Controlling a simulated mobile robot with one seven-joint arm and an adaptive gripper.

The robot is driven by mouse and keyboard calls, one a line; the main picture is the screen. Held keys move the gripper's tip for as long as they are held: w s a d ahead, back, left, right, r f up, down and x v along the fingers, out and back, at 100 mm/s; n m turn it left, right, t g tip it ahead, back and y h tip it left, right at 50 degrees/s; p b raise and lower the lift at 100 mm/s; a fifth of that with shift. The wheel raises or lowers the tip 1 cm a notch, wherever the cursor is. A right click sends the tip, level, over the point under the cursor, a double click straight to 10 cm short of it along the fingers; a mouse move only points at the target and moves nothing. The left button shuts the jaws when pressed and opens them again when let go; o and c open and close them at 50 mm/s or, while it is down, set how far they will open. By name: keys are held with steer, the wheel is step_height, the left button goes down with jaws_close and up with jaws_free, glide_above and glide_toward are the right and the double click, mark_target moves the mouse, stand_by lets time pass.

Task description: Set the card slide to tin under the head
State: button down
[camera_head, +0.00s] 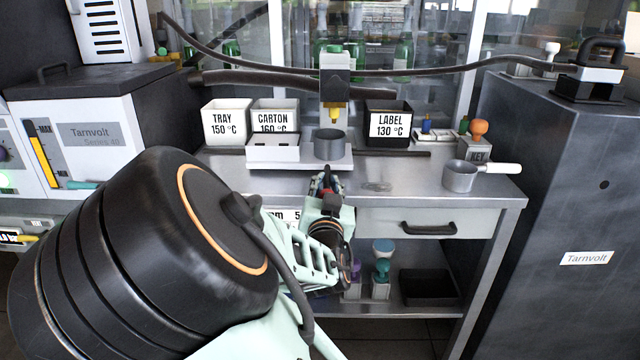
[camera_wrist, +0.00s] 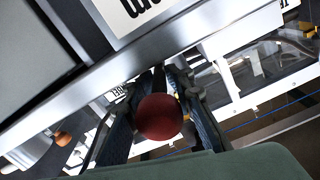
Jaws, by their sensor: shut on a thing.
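My gripper (camera_head: 325,182) is at the table's front edge, below and in front of the head (camera_head: 335,108), a dark block with a yellow tip. It is shut on a dark red round knob (camera_wrist: 160,117), which sits between the fingers in the wrist view. A grey round tin (camera_head: 329,144) stands under the head on a white plate (camera_head: 312,164). A white piece (camera_head: 272,148) adjoins the tin on the left. I cannot tell for sure which part is the card slide or how it is set.
White bins marked TRAY (camera_head: 226,123) and CARTON (camera_head: 275,118) stand at the back left, a black LABEL bin (camera_head: 389,123) at the back right. A grey pan (camera_head: 460,177) with a white handle sits at the right front. A drawer (camera_head: 430,223) is below.

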steer(key=shift+d, duration=0.5)
steer(key=c, duration=2)
jaws_free()
steer(key=shift+o, duration=0.2)
steer(key=s, duration=0.7)
steer(key=shift+s+a, duration=0.15)
steer(key=shift+s, duration=0.15)
steer(key=shift+s, duration=0.1)
